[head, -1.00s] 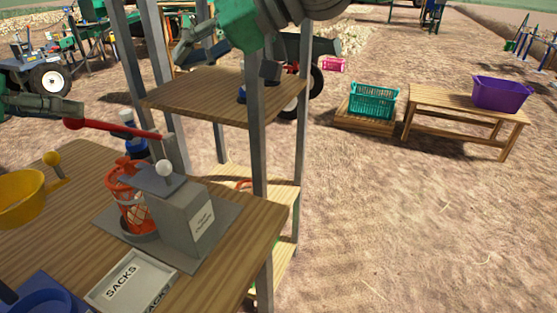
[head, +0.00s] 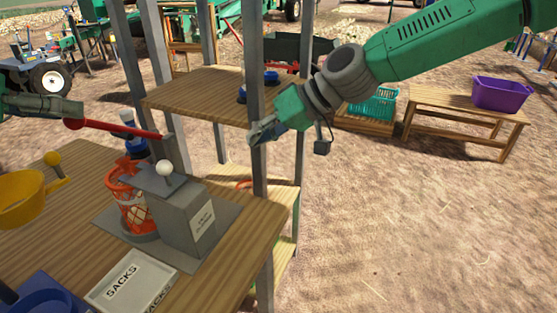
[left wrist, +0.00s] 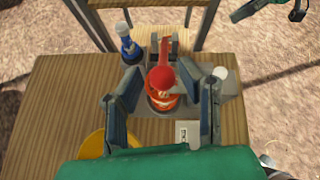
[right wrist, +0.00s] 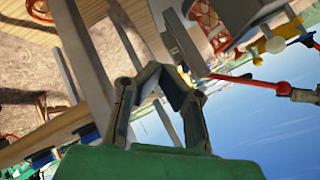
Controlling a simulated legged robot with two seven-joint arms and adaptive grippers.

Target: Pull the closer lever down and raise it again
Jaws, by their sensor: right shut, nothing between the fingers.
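The knob (left wrist: 162,78) shows in the left wrist view between the spread fingers of my left gripper (left wrist: 165,95). That gripper is open; contact with the knob cannot be told.
A bench with a purple tub (head: 501,92) stands at right. The ground at lower right is clear.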

